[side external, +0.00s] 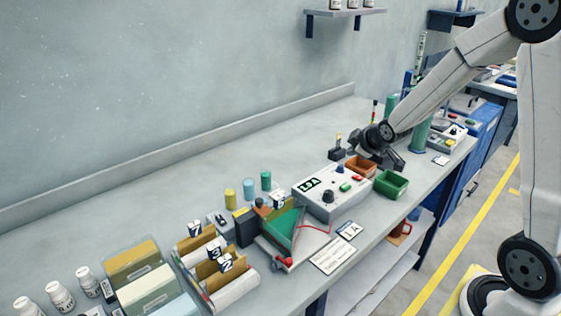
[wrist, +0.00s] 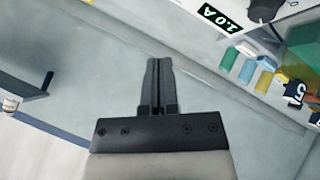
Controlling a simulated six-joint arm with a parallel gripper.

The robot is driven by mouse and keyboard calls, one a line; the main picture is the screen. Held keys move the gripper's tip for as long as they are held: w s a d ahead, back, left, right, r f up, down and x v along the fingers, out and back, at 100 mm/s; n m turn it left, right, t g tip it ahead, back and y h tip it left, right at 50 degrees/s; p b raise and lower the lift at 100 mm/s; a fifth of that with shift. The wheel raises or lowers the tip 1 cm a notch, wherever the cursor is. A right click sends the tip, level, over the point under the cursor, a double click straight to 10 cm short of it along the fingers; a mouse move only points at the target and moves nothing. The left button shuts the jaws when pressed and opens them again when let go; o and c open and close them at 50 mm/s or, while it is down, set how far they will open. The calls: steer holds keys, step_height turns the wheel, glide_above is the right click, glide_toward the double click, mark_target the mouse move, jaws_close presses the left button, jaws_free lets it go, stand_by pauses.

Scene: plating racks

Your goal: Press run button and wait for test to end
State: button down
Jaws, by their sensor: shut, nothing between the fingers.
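The white control unit (side external: 334,207) stands on the bench, with a lit display (side external: 309,184), a black knob (side external: 328,196), a green button (side external: 345,187) and a red button (side external: 358,179) on top. Which one is the run button cannot be read. In the wrist view the display (wrist: 207,15) reads about 2.0 A, at the top edge. My gripper (side external: 390,160) is above and behind the unit's right end, apart from the buttons. Its fingers (wrist: 158,65) are shut and empty in the wrist view. The buttons are out of the wrist view.
An orange bin (side external: 361,169) and a green bin (side external: 391,184) sit beside the unit, near my gripper. Several coloured cylinders (side external: 266,180) and numbered racks (side external: 215,270) stand further left.

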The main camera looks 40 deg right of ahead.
mark_target(344, 183)
steer(key=shift+f, duration=4.25)
steer(key=shift+f, duration=0.95)
steer(key=shift+r, duration=0.9)
steer(key=shift+r, duration=0.1)
steer(key=shift+r, duration=2.45)
